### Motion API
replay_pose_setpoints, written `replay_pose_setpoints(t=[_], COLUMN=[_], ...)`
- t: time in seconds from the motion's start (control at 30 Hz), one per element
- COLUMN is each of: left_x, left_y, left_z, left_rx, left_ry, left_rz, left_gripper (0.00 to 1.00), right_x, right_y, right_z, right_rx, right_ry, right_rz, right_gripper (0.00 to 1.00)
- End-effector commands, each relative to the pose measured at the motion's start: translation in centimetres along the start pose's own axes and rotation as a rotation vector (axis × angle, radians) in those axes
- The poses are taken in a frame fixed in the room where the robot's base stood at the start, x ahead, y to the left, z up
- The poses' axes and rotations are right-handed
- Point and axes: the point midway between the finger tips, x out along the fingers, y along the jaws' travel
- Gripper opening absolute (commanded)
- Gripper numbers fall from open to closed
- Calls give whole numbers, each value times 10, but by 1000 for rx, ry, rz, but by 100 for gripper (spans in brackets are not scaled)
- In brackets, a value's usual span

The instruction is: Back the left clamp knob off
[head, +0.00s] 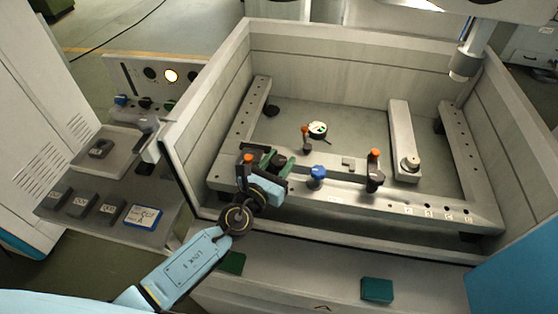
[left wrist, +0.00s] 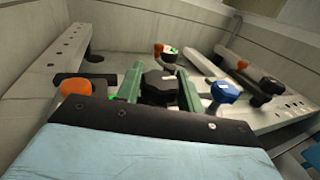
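The left clamp knob (left wrist: 160,88) is black and lobed. In the left wrist view it sits between the two green fingers of my left gripper (left wrist: 161,92) and fills the gap, with a finger against each side. In the head view the knob (head: 280,159) shows between the fingers of my left gripper (head: 279,164), at the left of the front rail (head: 335,190). An orange-topped part (head: 249,158) stands just left of the gripper; it also shows in the left wrist view (left wrist: 75,88). The knob's lower part is hidden. My right gripper is out of view.
A blue knob (head: 317,172) stands right of my gripper on the rail. Further right is another orange-topped black clamp (head: 375,178). A round dial (head: 317,129) stands behind. Tank walls (head: 320,65) enclose the work area; a machine head (head: 465,65) hangs at upper right.

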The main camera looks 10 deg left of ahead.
Motion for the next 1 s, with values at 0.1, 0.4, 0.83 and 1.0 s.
replay_pose_setpoints(t=[0.1,0.4,0.83,1.0], left_x=[0,0,0,0], left_y=[0,-1,-2,-2], left_z=[0,0,0,-1], left_rx=[0,-1,-3,-4], left_ry=[0,1,2,1], left_rz=[0,25,303,452], left_gripper=[20,15,15,15], right_x=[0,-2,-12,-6], right_y=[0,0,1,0], right_z=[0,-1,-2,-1], right_rx=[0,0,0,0], right_ry=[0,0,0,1], right_rz=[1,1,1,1], right_gripper=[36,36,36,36])
